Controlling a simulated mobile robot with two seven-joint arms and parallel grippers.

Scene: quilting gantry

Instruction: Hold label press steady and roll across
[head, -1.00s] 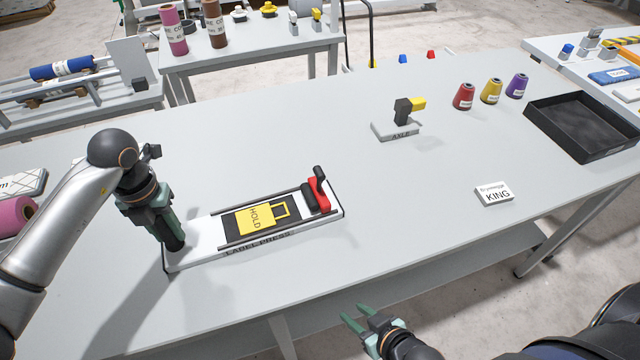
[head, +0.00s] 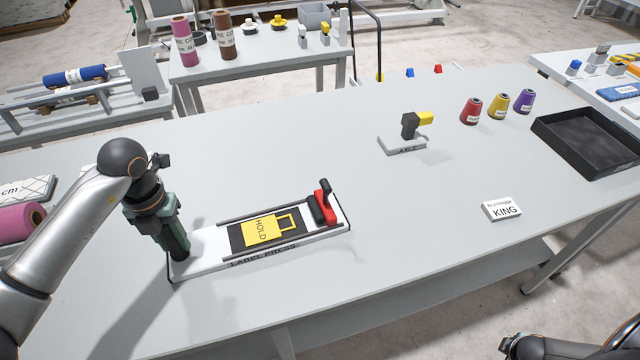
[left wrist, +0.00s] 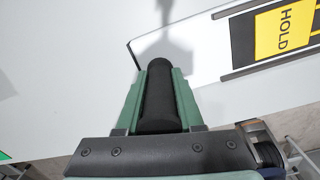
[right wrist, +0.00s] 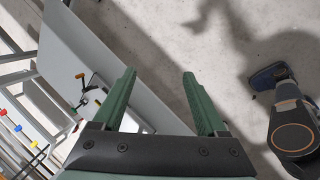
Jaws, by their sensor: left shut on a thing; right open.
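The label press (head: 205,261) lies on the grey table, a white base with two rails. A yellow HOLD label (head: 262,230) lies on a dark patch between the rails. My left gripper (head: 178,245) is shut on the upright black grip at the press's left end; the left wrist view shows this grip (left wrist: 157,95) between the fingers. My right gripper (right wrist: 158,75) is open and empty, with floor beyond its fingers. Its fingers are not visible in the head view.
The axle stand (head: 402,145) with a yellow-tipped part stands behind the press. A KING card (head: 502,211), several thread cones (head: 497,107) and a black tray (head: 585,143) are to the right. The table between press and card is clear.

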